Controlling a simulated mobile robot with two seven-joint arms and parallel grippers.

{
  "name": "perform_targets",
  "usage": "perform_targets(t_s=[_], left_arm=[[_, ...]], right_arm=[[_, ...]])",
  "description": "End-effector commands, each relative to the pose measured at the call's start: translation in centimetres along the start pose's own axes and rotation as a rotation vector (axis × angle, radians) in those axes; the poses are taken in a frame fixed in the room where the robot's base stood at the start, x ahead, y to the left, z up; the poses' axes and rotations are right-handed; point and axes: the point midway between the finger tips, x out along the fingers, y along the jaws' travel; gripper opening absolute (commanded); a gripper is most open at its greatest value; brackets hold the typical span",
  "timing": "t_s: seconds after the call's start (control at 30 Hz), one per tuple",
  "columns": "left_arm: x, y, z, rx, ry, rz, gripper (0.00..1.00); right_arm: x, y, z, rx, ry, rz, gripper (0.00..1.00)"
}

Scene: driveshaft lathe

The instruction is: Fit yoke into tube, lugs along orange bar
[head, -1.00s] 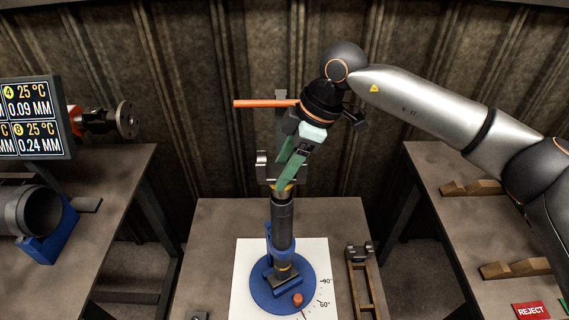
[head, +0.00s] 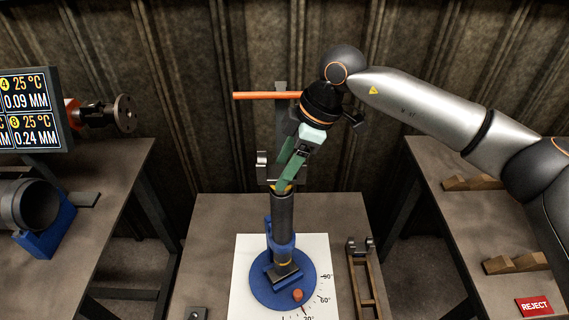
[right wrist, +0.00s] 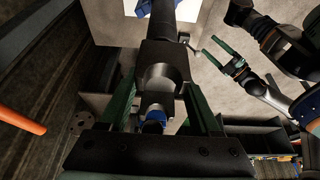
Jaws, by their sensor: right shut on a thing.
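A dark tube (head: 283,218) stands upright in a blue clamp on a round blue base (head: 256,292). My right gripper (head: 284,184) is above it, its green fingers shut on the grey yoke (head: 262,167). The yoke is at the tube's mouth, with a gold band below it; the fingers hide how deep it sits. In the right wrist view the yoke (right wrist: 163,62) is between the fingers. The orange bar (head: 265,95) runs level on a grey post behind; it also shows in the wrist view (right wrist: 20,121). My left gripper (right wrist: 220,57) is open and empty.
A white sheet with angle marks (head: 320,255) lies under the base, with an orange peg (head: 297,294). A wooden rack (head: 363,282) with a grey part is at the right. Side tables hold a monitor (head: 30,110), a large pipe (head: 35,205) and wooden cradles (head: 475,183).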

Motion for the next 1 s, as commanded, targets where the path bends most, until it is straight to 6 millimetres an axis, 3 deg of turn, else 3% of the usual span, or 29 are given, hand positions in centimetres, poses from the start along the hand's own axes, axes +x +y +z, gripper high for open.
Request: perform_targets(t_s=[0.93, 0.97, 1.0], left_arm=[[1.0, -0.1, 1.1, 0.000, 0.000, 0.000, 0.71], [0.9, -0.1, 1.0, 0.000, 0.000, 0.000, 0.71], [0.9, -0.1, 1.0, 0.000, 0.000, 0.000, 0.71]], right_arm=[[1.9, 0.0, 0.8, -0.001, 0.004, 0.003, 0.00], [1.8, 0.1, 0.7, -0.001, 0.004, 0.003, 0.66], [1.8, 0.1, 0.7, -0.001, 0.004, 0.003, 0.71]])
